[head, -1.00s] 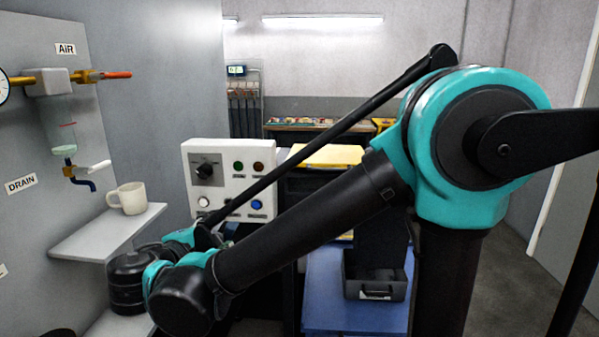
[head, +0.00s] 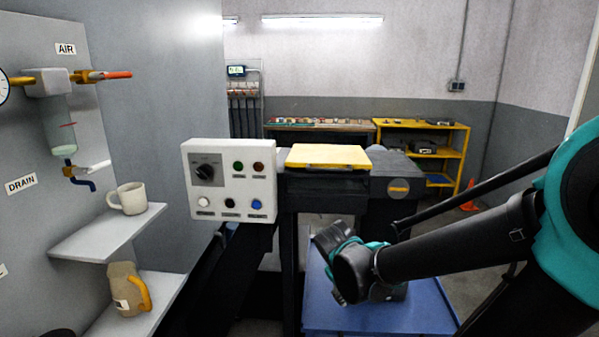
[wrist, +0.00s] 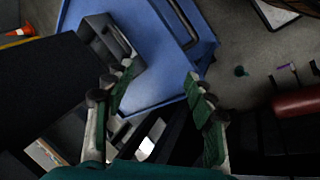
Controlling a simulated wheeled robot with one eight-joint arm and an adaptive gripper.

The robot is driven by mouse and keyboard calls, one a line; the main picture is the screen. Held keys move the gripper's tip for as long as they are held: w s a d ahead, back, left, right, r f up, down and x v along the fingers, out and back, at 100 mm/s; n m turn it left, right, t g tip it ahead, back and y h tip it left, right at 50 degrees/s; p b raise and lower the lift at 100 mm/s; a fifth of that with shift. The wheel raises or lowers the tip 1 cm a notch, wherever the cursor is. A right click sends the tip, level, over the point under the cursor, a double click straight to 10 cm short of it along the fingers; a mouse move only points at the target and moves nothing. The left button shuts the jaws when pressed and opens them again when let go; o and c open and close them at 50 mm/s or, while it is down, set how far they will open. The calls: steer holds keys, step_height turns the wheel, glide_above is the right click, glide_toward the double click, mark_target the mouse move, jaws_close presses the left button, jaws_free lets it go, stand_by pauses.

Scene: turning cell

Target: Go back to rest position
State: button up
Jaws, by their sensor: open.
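My gripper shows in the wrist view (wrist: 160,92), its two green-padded fingers spread apart with nothing between them. It hangs over the blue cart top (wrist: 155,55) and the floor beyond it. In the head view my arm reaches in from the right, its wrist over the blue cart (head: 370,318); the fingers are hidden there.
A white control box (head: 229,180) with a knob and buttons stands mid-left. A cream mug (head: 130,198) is on the upper shelf, a beige jug with yellow handle (head: 125,290) on the lower. A yellow shelf unit (head: 420,140) and orange cone (head: 468,196) are behind. A dark grey bin (wrist: 108,45) sits on the cart.

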steer(key=s+d+f+m+y, duration=0.3)
steer(key=s+d+f+m, duration=0.1)
steer(key=s+d+m, duration=0.1)
steer(key=shift+s+f+m, duration=0.15)
steer(key=shift+f+m, duration=0.05)
steer(key=shift+m, duration=0.5)
stand_by(1.3)
